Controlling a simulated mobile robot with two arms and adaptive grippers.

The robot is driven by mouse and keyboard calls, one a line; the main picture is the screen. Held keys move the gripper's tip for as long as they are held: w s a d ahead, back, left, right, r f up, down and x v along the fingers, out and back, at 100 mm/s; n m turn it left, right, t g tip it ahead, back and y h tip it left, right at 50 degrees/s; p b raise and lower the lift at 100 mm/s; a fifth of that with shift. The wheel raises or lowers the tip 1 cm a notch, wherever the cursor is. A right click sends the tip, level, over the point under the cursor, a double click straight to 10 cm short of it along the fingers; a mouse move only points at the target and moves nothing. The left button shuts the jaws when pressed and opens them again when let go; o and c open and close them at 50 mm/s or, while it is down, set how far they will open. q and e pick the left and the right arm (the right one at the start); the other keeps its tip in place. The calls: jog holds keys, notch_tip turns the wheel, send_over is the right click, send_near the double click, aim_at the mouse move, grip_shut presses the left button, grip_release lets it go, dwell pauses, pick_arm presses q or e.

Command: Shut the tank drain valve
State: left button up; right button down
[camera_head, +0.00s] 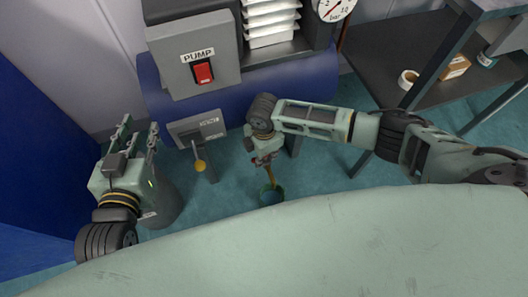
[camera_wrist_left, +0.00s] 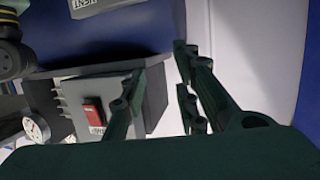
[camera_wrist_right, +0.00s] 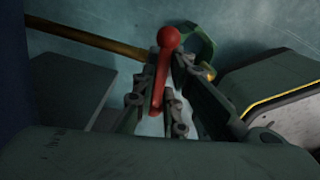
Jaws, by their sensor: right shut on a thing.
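The drain valve's red lever (camera_wrist_right: 165,75) has a round knob and stands between the fingers of my right gripper (camera_wrist_right: 157,92) in the right wrist view. The fingers are shut on it. A brass pipe (camera_wrist_right: 90,38) runs behind the lever. In the head view my right gripper (camera_head: 264,160) is low in front of the blue tank (camera_head: 290,85), just above a small green bucket (camera_head: 271,195), and mostly hides the lever. The lever's exact angle to the pipe is hard to tell. My left gripper (camera_head: 138,132) is open and empty, left of the tank.
A grey pump box (camera_head: 193,55) with a red switch is on the tank. A gauge (camera_head: 337,8) is at the top. A shelf (camera_head: 385,65) with tape and a box stands right.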

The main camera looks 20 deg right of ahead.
jog(key=shift+w+r+m+p, duration=0.2)
jog(key=shift+r+m+p, duration=0.05)
jog(key=shift+m+p, duration=0.55)
pick_arm(q)
jog(key=s+a+f+g+y+p, duration=0.1)
jog(key=s+a+f+g+y, duration=0.1)
jog(key=s+a+f+g, duration=0.3)
jog(key=s+f+g, duration=0.4)
jog(key=s+f, duration=0.3)
jog(key=s, duration=0.2)
jog(key=shift+a+n+g+y+p, duration=0.15)
jog(key=shift+n+g+y+p, duration=0.15)
pick_arm(e)
jog(key=shift+w+m, duration=0.1)
jog(key=shift+m, duration=0.4)
jog(key=c, duration=1.8)
grip_release()
jog(key=shift+f, duration=0.1)
jog(key=shift+c, duration=0.2)
notch_tip(320, 180, up, 12)
jog(key=shift+a, duration=0.1)
